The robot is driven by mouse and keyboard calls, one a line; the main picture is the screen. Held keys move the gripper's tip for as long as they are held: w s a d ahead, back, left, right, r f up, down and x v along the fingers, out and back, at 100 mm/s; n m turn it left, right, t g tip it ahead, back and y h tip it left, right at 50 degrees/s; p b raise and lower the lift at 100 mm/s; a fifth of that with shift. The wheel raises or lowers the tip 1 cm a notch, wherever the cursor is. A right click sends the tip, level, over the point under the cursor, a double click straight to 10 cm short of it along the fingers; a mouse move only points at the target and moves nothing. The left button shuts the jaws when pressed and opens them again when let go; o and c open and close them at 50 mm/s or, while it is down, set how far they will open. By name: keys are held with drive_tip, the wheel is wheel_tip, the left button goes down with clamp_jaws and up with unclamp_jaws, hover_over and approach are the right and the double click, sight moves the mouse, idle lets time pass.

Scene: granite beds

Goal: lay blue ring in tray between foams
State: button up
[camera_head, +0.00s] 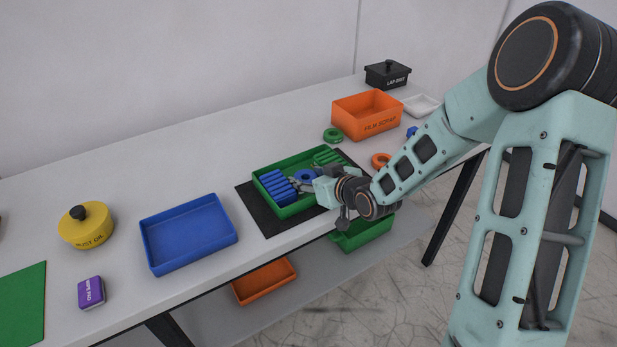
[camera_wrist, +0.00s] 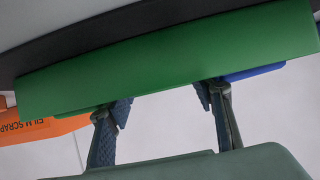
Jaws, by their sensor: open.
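In the head view, the green tray (camera_head: 297,210) sits on a dark mat on the table. Blue ridged foam (camera_head: 276,188) fills its left part and green foam (camera_head: 327,157) its far right part. The blue ring (camera_head: 305,176) shows between the two foams, partly covered by my gripper. My gripper (camera_head: 303,186) reaches over the tray's front right side, close to the ring. In the wrist view my gripper (camera_wrist: 163,100) has its fingers apart with nothing visible between them. A green wall (camera_wrist: 165,60) crosses that view, with a blue edge (camera_wrist: 258,72) at its right, too little to identify.
An orange FILM SCRAP box (camera_head: 367,115) stands behind to the right, near a green ring (camera_head: 333,134) and an orange ring (camera_head: 381,160). An empty blue tray (camera_head: 188,233) is left of the dark mat (camera_head: 256,213). Bins sit on the shelf below.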

drive_tip(key=p+v, duration=0.1)
drive_tip(key=v, duration=1)
drive_tip(key=shift+w+r+p, duration=0.1)
drive_tip(key=shift+w+p, duration=0.05)
drive_tip(key=shift+p, duration=0.25)
drive_tip(key=shift+s+d+r, duration=0.2)
drive_tip(key=shift+s+d, duration=0.1)
drive_tip(key=shift+s, duration=0.2)
drive_tip(key=shift+w, duration=0.1)
